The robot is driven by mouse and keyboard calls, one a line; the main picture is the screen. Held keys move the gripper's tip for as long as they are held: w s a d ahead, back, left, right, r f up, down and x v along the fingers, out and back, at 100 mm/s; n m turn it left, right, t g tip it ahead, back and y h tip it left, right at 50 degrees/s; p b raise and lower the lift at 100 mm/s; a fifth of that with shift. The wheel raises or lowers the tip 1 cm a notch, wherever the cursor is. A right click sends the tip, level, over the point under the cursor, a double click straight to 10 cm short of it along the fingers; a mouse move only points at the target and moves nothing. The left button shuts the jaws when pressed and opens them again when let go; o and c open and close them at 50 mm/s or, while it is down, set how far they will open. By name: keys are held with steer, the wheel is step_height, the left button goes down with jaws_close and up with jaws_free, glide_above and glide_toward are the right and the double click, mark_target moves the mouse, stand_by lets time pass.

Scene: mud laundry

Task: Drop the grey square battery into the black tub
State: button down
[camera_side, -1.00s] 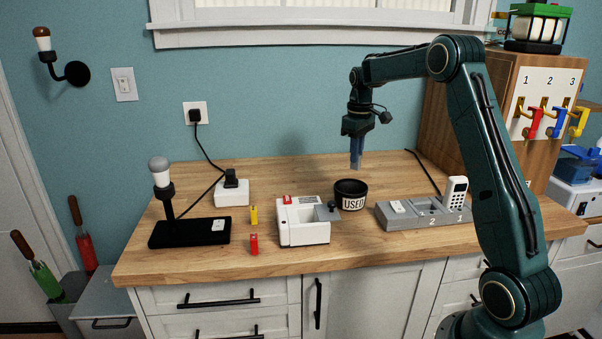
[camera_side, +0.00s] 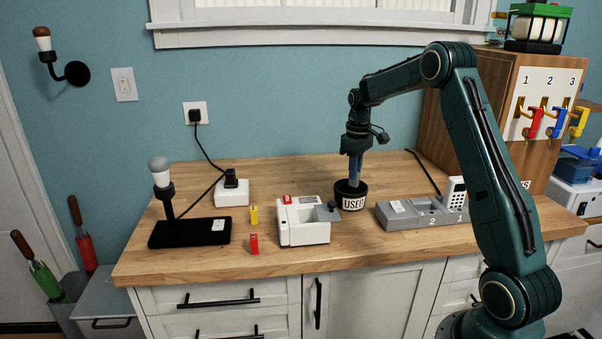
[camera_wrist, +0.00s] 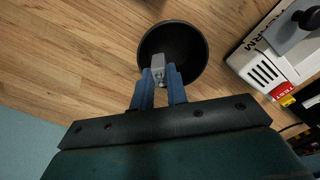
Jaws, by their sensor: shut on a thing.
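The black tub (camera_side: 351,202), labelled USED, stands on the wooden counter right of the white device. In the wrist view the black tub (camera_wrist: 196,44) opens below my fingers. My gripper (camera_side: 355,180) points straight down with its fingertips at the tub's mouth. In the wrist view my gripper (camera_wrist: 159,78) is shut on the grey square battery (camera_wrist: 158,63), which shows between the blue fingertips, over the tub's opening. The side view does not show the battery; the fingers and tub rim hide it.
The white device (camera_side: 303,224) stands close left of the tub. A grey dock (camera_side: 425,214) with a white handset (camera_side: 455,190) is close on the right. A yellow battery (camera_side: 253,214) and a red battery (camera_side: 254,244) stand left. The front counter is clear.

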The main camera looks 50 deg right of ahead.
steer(key=shift+f, duration=0.3)
steer(key=c, duration=1.3)
jaws_free()
step_height(320, 180, up, 14)
steer(key=shift+f, duration=0.1)
